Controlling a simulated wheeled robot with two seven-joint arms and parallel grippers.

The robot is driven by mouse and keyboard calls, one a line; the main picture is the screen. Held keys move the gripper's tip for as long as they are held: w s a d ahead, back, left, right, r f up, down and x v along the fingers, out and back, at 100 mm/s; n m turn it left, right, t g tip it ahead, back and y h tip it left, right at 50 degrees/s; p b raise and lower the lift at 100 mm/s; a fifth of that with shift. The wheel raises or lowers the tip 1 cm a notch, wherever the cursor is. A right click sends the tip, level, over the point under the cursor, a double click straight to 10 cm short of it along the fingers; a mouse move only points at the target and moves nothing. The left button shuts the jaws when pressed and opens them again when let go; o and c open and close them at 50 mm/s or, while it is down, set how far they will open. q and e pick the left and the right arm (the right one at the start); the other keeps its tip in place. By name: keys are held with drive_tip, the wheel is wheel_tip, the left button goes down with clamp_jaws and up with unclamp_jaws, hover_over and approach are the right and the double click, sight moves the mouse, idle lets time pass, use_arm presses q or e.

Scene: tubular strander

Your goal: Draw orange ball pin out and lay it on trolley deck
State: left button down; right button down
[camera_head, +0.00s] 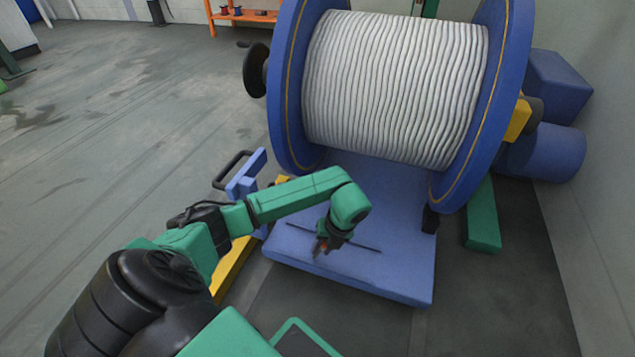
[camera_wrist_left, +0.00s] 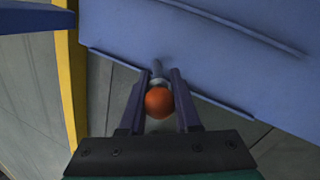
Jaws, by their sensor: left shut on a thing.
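The orange ball pin (camera_wrist_left: 158,102) has a round orange head and a short grey shank. In the left wrist view it sits between the two dark fingers of my left gripper (camera_wrist_left: 157,84), which is shut on it; the shank points away from the palm. In the head view my left gripper (camera_head: 318,248) points down over the blue trolley deck (camera_head: 385,278), near its front left part. The deck also shows in the left wrist view (camera_wrist_left: 215,62). I cannot tell whether the shank tip touches anything. My right gripper is not in view.
A large blue-flanged reel (camera_head: 395,85) wound with white strand stands at the back of the deck. A black handle (camera_head: 230,168) on a blue bracket and a yellow rail (camera_head: 236,262) lie left of the deck. The deck's front right is bare.

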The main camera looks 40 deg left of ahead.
use_arm(q)
drive_tip(key=shift+w+d+f+y, duration=0.15)
drive_tip(key=shift+d+f+y, duration=0.1)
drive_tip(key=shift+d+y, duration=0.35)
drive_tip(key=c, duration=0.5)
unclamp_jaws()
drive_tip(key=shift+c, duration=0.2)
